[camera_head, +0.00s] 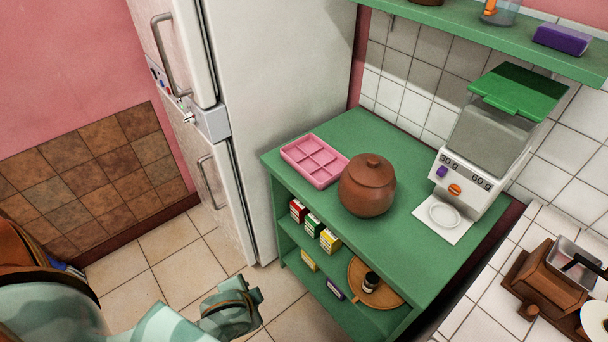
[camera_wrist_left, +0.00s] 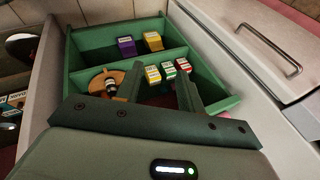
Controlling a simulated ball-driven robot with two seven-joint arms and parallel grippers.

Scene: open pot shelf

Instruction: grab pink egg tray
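The pink egg tray (camera_head: 315,160) is a shallow tray with several square compartments. It lies flat on the green shelf unit's top (camera_head: 400,235), at its left end, just left of a lidded brown clay pot (camera_head: 368,186). My left gripper (camera_head: 248,298) is low in front of the unit in the head view, below and apart from the tray. In the left wrist view its two fingers (camera_wrist_left: 158,76) stand apart with nothing held between them. I cannot clearly make out the tray in that view. My right gripper is not in view.
Small boxes (camera_head: 313,225) and a wooden plate (camera_head: 377,285) with a jar stand on the lower shelves. A scale-like dispenser (camera_head: 470,165) stands right of the pot. The white fridge (camera_head: 270,80) rises behind and left of the tray. Floor in front is clear.

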